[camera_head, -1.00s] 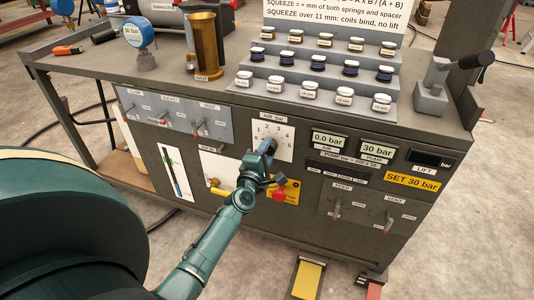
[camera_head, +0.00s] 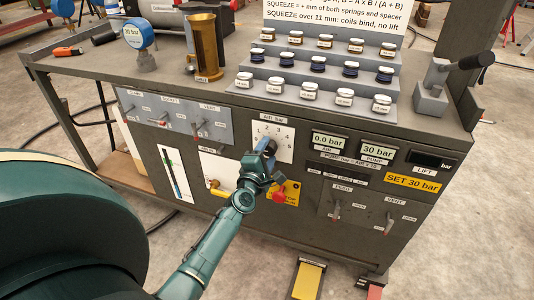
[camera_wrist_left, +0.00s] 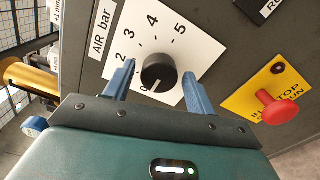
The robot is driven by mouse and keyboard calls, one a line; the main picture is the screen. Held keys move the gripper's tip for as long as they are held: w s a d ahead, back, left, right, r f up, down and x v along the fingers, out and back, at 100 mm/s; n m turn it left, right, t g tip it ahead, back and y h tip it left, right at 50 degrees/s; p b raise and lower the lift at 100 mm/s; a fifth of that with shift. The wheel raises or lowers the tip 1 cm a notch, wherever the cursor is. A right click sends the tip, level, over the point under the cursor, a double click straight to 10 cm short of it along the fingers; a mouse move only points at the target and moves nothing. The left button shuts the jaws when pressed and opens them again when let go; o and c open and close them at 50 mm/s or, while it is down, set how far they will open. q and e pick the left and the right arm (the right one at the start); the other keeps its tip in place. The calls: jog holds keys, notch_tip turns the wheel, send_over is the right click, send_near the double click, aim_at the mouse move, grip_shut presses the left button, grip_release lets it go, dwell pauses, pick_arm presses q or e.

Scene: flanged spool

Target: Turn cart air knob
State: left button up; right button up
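The air knob (camera_wrist_left: 158,71) is a round black knob on a white dial plate marked AIR bar, numbered up to 5. Its white mark points down and slightly left in the left wrist view, below the 1. My left gripper (camera_wrist_left: 158,70) is open, with one blue finger on each side of the knob and gaps showing on both sides. In the head view the dial plate (camera_head: 286,130) shows its numbers, and my left gripper (camera_head: 266,148) covers the knob. My right gripper is not in view.
A red stop button (camera_wrist_left: 281,109) on a yellow plate sticks out close to the right of the gripper. The AIR display (camera_head: 327,141) reads 0.0 bar and the PUMP display (camera_head: 377,151) reads 30 bar. Small levers (camera_head: 337,212) stand out from the cart's front.

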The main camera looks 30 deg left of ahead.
pick_arm(q)
jog(key=shift+o, duration=0.3)
jog(key=shift+s+d, duration=0.1)
jog(key=shift+s, duration=0.4)
jog(key=v, duration=1.2)
jog(key=shift+p, duration=0.3)
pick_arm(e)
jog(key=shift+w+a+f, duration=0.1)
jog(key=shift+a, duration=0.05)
pick_arm(q)
jog(key=shift+d, duration=0.1)
